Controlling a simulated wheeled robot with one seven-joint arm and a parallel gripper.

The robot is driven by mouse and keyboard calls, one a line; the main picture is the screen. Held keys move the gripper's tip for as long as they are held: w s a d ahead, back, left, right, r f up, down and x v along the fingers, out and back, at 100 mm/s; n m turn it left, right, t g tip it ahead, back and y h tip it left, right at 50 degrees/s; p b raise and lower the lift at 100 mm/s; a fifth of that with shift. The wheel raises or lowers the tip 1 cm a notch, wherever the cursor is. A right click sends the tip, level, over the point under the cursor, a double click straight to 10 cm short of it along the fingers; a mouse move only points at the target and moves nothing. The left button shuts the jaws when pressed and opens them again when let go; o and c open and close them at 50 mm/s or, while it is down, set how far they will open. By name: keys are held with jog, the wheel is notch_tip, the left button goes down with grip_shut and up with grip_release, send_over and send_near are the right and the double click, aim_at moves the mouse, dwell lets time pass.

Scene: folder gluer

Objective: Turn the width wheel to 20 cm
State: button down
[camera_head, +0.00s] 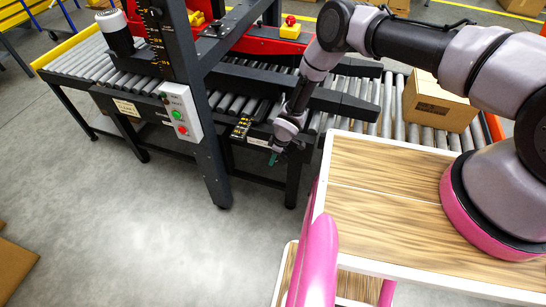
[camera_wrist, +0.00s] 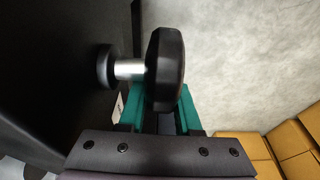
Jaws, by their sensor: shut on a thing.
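The width wheel (camera_wrist: 166,68) is a black, thick-rimmed wheel on a short silver shaft, seen nearly edge-on in the wrist view. The shaft runs left to a smaller black collar by a dark machine panel. My gripper (camera_wrist: 160,105) has green fingers that reach up around the wheel's lower part and are shut on it. In the head view my gripper (camera_head: 274,157) is low at the machine's near side, and I cannot make out the wheel there. A dark scale with yellow marks (camera_head: 241,128) sits just left of my wrist, too small to read.
The folder gluer's dark upright (camera_head: 205,130) carries a control box (camera_head: 181,111) with green and red buttons. A cardboard box (camera_head: 437,103) rests on the rollers at right. My wood-topped base stands close in front. Grey floor is free at lower left.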

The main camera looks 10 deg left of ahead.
jog(key=shift+d+f+h, duration=0.1)
jog(key=shift+f+h, duration=0.15)
jog(key=shift+h, duration=0.65)
jog(key=c, duration=0.6)
grip_release()
jog(key=shift+r, duration=0.1)
jog(key=r, duration=1)
jog(key=shift+d+r, duration=0.25)
jog(key=shift+d, duration=0.15)
jog(key=shift+s, duration=0.1)
